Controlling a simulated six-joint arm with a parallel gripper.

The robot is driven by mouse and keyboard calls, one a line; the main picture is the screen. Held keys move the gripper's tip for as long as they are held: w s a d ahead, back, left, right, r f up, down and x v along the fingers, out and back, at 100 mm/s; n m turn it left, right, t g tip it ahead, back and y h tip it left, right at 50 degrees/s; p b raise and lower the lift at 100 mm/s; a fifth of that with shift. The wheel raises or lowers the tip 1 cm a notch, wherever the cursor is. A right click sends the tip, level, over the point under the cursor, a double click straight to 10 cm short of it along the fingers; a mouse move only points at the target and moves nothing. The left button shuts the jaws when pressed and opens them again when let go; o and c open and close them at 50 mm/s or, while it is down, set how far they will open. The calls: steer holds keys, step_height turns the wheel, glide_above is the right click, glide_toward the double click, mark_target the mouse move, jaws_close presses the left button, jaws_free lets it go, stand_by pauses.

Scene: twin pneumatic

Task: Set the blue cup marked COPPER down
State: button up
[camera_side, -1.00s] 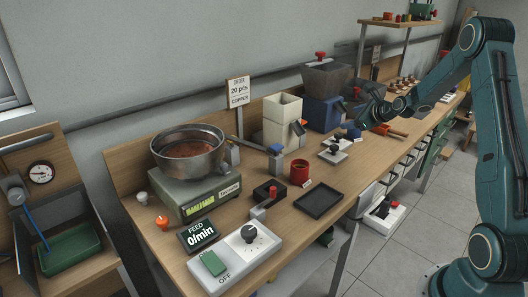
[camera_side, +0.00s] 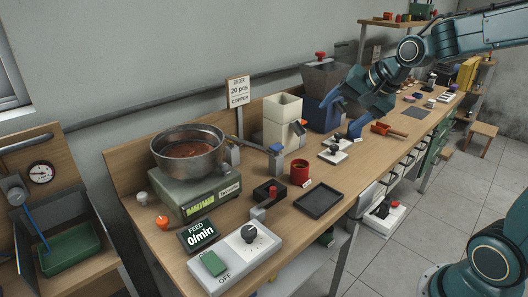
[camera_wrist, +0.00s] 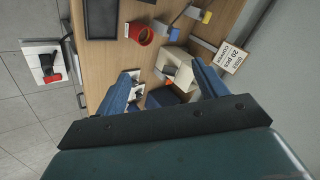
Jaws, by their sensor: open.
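My gripper (camera_side: 342,119) is open over the middle of the bench, its blue fingers spread on either side of a small white stand (camera_side: 335,150). The fingers also show apart in the wrist view (camera_wrist: 161,72), with nothing clearly held between them. I cannot make out a blue cup marked COPPER in either view. A dark blue shape (camera_wrist: 160,97) low between the fingers in the wrist view may be the hopper's base; I cannot tell. A red cup (camera_side: 299,172) with a small label stands on the bench, and it also shows in the wrist view (camera_wrist: 141,33).
A black tray (camera_side: 318,204) lies in front of the red cup. A cream dispenser (camera_side: 282,122) and a blue-based hopper (camera_side: 320,116) stand behind. A sign (camera_side: 238,92) reads 20 pcs COPPER. A metal pan (camera_side: 188,150) sits on a scale at left. An orange scoop (camera_side: 382,129) lies right.

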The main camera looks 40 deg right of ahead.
steer(key=s+a+n+g, duration=0.1)
steer(key=s+a+n, duration=0.3)
steer(key=s, duration=0.5)
steer(key=s+a+n+g, duration=0.1)
steer(key=s+a+n, duration=0.3)
steer(key=s+n, duration=0.4)
steer(key=shift+s+f, duration=0.4)
steer(key=shift+s, duration=0.75)
steer(key=shift+o, duration=0.7)
